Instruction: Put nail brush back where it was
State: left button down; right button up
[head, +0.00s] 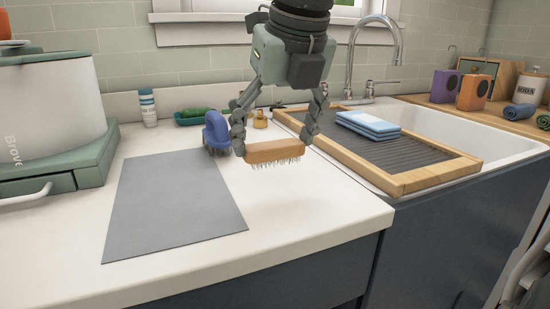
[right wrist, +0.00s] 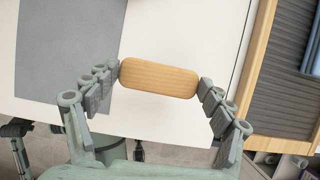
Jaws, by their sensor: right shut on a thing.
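The nail brush (head: 275,151) has a light wooden back and pale bristles pointing down. My right gripper (head: 274,147) is shut on it, with one finger at each end. The brush hangs above the white counter, between the grey mat and the wood-framed drying rack. In the right wrist view the brush (right wrist: 159,78) lies crosswise between the fingertips of the right gripper (right wrist: 160,80). My left gripper shows in neither view.
A grey mat (head: 175,200) lies on the counter (head: 300,215). Behind the brush stand a blue-handled brush (head: 216,132), a green dish (head: 195,117) and a bottle (head: 148,107). The drying rack (head: 430,178) holds folded blue cloths (head: 368,125) over the sink. The counter's front is clear.

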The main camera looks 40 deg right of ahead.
aim_at(277, 148)
notch_tip(277, 148, down, 4)
jog(key=shift+r, duration=0.1)
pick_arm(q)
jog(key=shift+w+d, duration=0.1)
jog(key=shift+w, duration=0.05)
pick_arm(e)
jog(key=o, duration=1)
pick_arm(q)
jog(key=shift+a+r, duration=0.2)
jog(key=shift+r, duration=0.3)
pick_arm(e)
jog(key=shift+r, duration=0.1)
